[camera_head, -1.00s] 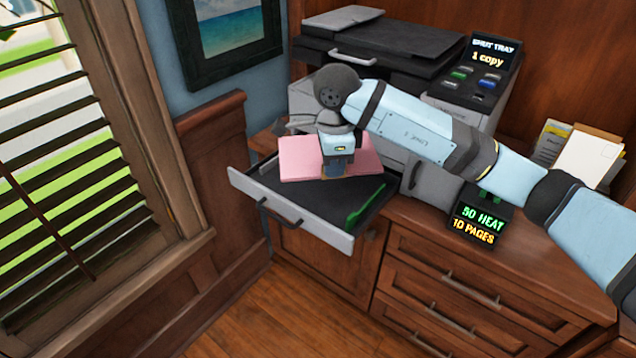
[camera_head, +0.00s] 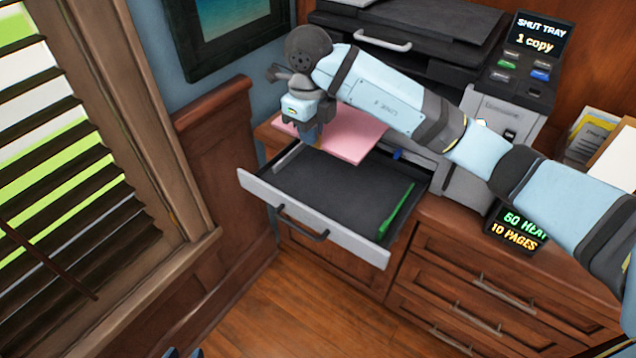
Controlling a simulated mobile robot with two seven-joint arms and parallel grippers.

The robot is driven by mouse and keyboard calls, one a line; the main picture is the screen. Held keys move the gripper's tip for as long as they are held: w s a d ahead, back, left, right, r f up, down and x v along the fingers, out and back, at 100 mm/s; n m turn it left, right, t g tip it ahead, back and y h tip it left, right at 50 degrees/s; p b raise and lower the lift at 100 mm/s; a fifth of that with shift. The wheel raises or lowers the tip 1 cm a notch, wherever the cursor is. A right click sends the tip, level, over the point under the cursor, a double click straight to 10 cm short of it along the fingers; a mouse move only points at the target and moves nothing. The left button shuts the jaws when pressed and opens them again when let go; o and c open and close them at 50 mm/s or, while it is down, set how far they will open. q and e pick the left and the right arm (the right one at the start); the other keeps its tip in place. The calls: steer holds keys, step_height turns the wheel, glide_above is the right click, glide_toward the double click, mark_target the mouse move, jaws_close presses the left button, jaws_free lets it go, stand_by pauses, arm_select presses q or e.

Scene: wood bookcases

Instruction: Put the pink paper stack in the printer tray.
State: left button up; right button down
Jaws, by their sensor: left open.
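The pink paper stack (camera_head: 352,136) is at the back of the pulled-out printer tray (camera_head: 350,188), reaching toward the cabinet top behind it. I cannot tell whether it touches the surface below. My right gripper (camera_head: 318,138) points down at the stack's front edge and appears shut on it; the jaws are partly hidden. The tray is black with a light grey front and a dark handle; its floor is bare apart from a green strip (camera_head: 396,211). My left gripper (camera_head: 185,353) just shows at the bottom edge, open and away from the paper.
The printer (camera_head: 440,45) stands on the wooden cabinet (camera_head: 470,260). Its screen (camera_head: 535,38) reads "SHUT TRAY, 1 copy". A small sign (camera_head: 515,232) stands right of the tray, partly behind my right arm. The blinds (camera_head: 60,160) are at left.

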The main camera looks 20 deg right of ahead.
steer(key=b, duration=0.1)
glide_above(312, 199)
step_height(312, 199, down, 12)
steer(key=shift+r, duration=0.1)
steer(key=shift+f, duration=0.45)
steer(key=shift+w+f, duration=0.1)
steer(key=shift+f, duration=1.75)
arm_select(q)
steer(key=shift+w+d+r, duration=0.1)
steer(key=shift+w+d, duration=0.05)
steer(key=shift+w, duration=0.05)
steer(key=shift+b, duration=0.3)
arm_select(e)
steer(key=shift+f, duration=0.1)
steer(key=c, duration=1.8)
jaws_free()
steer(key=shift+f, duration=0.1)
steer(key=o, duration=0.4)
steer(key=shift+o, duration=0.2)
